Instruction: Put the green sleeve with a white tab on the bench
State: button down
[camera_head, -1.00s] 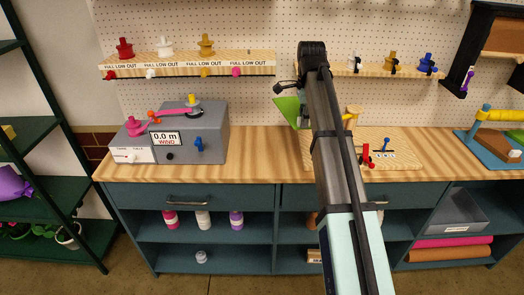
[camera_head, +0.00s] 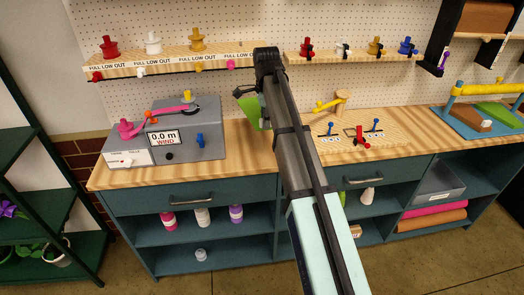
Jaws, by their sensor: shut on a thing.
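A green sleeve (camera_head: 249,109), seen as a thin angled sheet, hangs above the wooden bench top (camera_head: 245,150), just right of the grey wind box. No white tab shows on the part of the sleeve in view; the rest is hidden by my arm.
The grey wind box (camera_head: 205,125) stands on the bench's left part. A wooden board (camera_head: 385,145) with small levers and a yellow-handled post (camera_head: 335,102) lies right of my arm. A blue tray (camera_head: 462,122) holds green and brown pieces. A shelf of coloured knobs (camera_head: 175,66) runs above.

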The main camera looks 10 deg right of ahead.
aim_at(265, 161)
notch_tip(265, 161, down, 16)
jog(key=p, duration=0.3)
dwell(0.4)
jog(key=c, duration=1.1)
grip_release()
jog(key=shift+o, duration=0.2)
jog(key=shift+r, duration=0.1)
notch_tip(265, 161, up, 12)
jog(key=shift+b, duration=1.2)
